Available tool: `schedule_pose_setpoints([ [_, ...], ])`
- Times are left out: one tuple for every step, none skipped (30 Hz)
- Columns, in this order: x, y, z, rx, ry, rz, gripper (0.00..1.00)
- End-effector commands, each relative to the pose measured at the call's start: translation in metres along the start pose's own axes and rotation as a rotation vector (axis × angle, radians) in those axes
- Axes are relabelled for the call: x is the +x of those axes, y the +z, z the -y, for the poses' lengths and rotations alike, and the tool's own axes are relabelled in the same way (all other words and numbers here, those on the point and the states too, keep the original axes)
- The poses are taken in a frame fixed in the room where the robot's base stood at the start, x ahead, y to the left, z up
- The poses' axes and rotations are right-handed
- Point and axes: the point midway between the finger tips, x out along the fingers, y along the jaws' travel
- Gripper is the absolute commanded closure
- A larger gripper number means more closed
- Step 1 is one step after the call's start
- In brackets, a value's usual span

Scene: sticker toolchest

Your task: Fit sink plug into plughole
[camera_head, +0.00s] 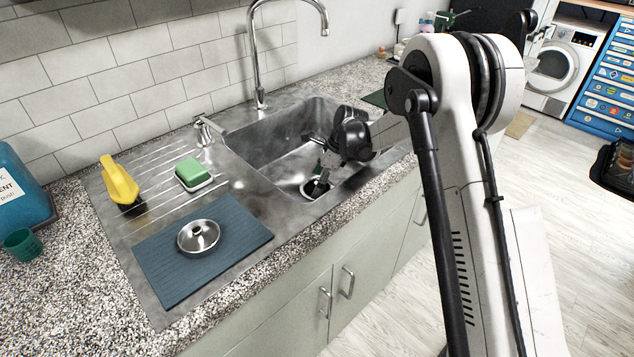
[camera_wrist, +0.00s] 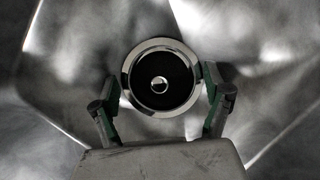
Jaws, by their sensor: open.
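In the wrist view, the plughole (camera_wrist: 160,43) shows as a bright chrome ring in the sink floor. A dark round disc with a small chrome knob, which looks like the sink plug (camera_wrist: 146,72), lies inside the ring. I cannot tell whether it sits fully flush. My gripper (camera_wrist: 162,82) is open, with one green-sided finger at each side of the ring and nothing visibly gripped. In the head view, my gripper (camera_head: 318,180) reaches down into the sink basin (camera_head: 262,152) over the plughole; its fingers and my wrist hide most of the plug there.
A round metal piece (camera_head: 199,236) rests on a blue mat (camera_head: 165,270) on the drainer.

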Motion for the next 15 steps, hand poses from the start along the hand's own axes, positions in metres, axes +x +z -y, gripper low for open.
schedule_pose_setpoints([
  [-0.008,0.003,0.0,0.0,0.0,0.0,0.19],
  [-0.013,0.003,0.0,0.001,0.0,0.0,0.19],
  [-0.021,0.003,0.0,0.001,0.0,0.0,0.19],
  [-0.026,0.003,0.0,0.001,0.0,0.0,0.19],
  [-0.033,0.002,0.0,0.001,0.0,0.0,0.19],
  [-0.042,0.002,0.0,0.002,0.0,0.0,0.19],
  [-0.048,0.002,0.0,0.002,0.0,0.0,0.19],
  [-0.054,0.002,0.0,0.002,0.0,0.0,0.19],
  [-0.063,0.002,0.0,0.002,0.0,0.0,0.19],
  [-0.069,0.002,0.0,0.002,0.0,0.0,0.19],
  [-0.075,0.002,0.0,0.001,0.0,0.0,0.19],
  [-0.082,0.002,0.0,0.001,0.0,0.0,0.19],
  [-0.088,0.002,0.0,0.0,0.0,0.0,0.19],
  [-0.093,0.002,0.0,0.001,0.0,0.0,0.19],
  [-0.099,0.002,0.0,0.001,0.0,0.0,0.19],
])
